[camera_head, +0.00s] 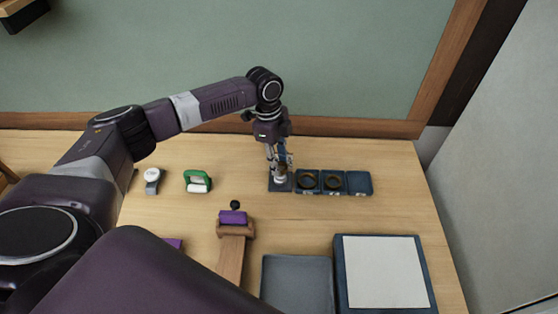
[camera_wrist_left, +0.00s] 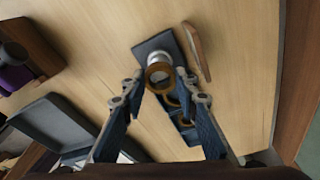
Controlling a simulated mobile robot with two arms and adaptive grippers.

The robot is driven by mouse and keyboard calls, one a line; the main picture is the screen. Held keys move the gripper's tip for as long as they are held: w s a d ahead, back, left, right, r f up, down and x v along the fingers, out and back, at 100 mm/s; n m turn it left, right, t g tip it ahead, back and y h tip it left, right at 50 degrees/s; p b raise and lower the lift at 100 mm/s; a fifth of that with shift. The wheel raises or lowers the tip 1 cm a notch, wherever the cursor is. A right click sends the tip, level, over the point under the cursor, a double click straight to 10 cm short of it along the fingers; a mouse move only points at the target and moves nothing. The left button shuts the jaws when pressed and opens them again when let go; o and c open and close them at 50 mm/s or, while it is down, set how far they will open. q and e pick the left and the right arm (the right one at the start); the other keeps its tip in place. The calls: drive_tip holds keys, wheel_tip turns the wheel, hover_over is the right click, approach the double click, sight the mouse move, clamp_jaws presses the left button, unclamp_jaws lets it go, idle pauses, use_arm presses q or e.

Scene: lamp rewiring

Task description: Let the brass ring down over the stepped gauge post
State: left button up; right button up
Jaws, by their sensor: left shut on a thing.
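My left gripper (camera_wrist_left: 159,77) is shut on a brass ring (camera_wrist_left: 158,72), held between its fingertips in the left wrist view. The silvery stepped gauge post (camera_wrist_left: 179,60) stands on a dark square base (camera_wrist_left: 150,46) just beyond the ring. Ring and post overlap in this view; I cannot tell whether the ring is around the post or above it. In the head view the left gripper (camera_head: 280,165) points down over the post (camera_head: 281,179) and its base (camera_head: 280,187), and hides the ring. My right gripper is not in view.
A dark blue tray (camera_head: 320,192) with two brass-coloured rings in its compartments adjoins the base on the right. A green-handled object (camera_head: 198,181), a small white-faced gauge (camera_head: 152,175) and a wooden stand with a purple piece (camera_head: 233,217) lie leftward. A white-topped box (camera_head: 385,272) is in front.

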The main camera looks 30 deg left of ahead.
use_arm(q)
drive_tip(key=shift+f, duration=0.8)
idle(1.6)
drive_tip(key=o, duration=1)
drive_tip(key=shift+o, duration=0.2)
drive_tip(key=o, duration=0.4)
drive_tip(key=shift+o, duration=0.2)
drive_tip(key=shift+r, duration=0.1)
